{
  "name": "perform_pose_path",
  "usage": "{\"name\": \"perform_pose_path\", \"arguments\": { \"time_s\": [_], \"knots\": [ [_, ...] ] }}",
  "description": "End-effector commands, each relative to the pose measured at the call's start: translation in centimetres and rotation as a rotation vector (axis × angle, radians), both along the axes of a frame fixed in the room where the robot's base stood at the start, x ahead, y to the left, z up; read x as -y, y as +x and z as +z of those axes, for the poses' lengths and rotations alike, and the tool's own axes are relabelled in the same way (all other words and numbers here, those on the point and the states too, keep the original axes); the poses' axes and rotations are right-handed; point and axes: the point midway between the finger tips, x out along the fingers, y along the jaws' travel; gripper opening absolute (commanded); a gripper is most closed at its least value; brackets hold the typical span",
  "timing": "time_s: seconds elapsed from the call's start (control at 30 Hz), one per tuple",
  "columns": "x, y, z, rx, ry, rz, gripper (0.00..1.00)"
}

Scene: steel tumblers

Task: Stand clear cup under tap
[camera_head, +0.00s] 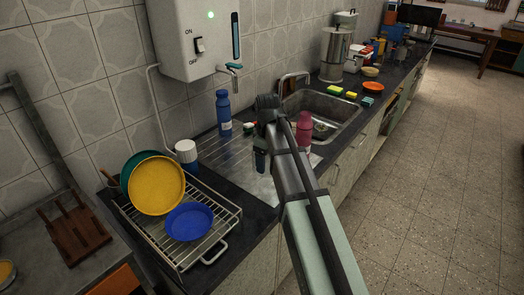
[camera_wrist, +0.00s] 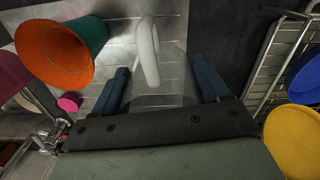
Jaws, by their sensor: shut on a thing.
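My gripper (camera_head: 261,160) is low over the steel drainboard (camera_head: 222,158), between the dish rack and the sink. In the wrist view its two dark blue fingers (camera_wrist: 163,92) are shut on a faint see-through thing, which looks like the clear cup (camera_wrist: 172,72). A pale curved piece (camera_wrist: 148,48) shows at the cup; I cannot tell if it is a handle. In the head view my arm hides most of the cup. A small tap (camera_head: 235,66) sticks out under the white wall heater (camera_head: 192,38). A sink tap (camera_head: 293,80) curves over the basin.
A blue bottle (camera_head: 223,113) and a white-topped container (camera_head: 187,156) stand by the wall. The wire rack (camera_head: 222,222) holds plates and a blue bowl. A pink bottle (camera_head: 304,130) stands right of my arm. An orange-and-teal vessel (camera_wrist: 62,55) is close left in the wrist view.

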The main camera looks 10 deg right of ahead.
Motion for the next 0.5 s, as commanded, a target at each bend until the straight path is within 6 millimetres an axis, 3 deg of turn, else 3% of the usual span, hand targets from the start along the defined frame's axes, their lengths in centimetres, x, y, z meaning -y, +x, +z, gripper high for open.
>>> {"name": "perform_pose_path", "arguments": {
  "time_s": [0.27, 0.5],
  "knots": [
    [-0.01, 0.04, 0.59, 0.0, 0.0, -0.08, 0.44],
    [-0.06, 0.49, 0.57, 0.0, 0.0, -0.377, 0.44]
  ]
}}
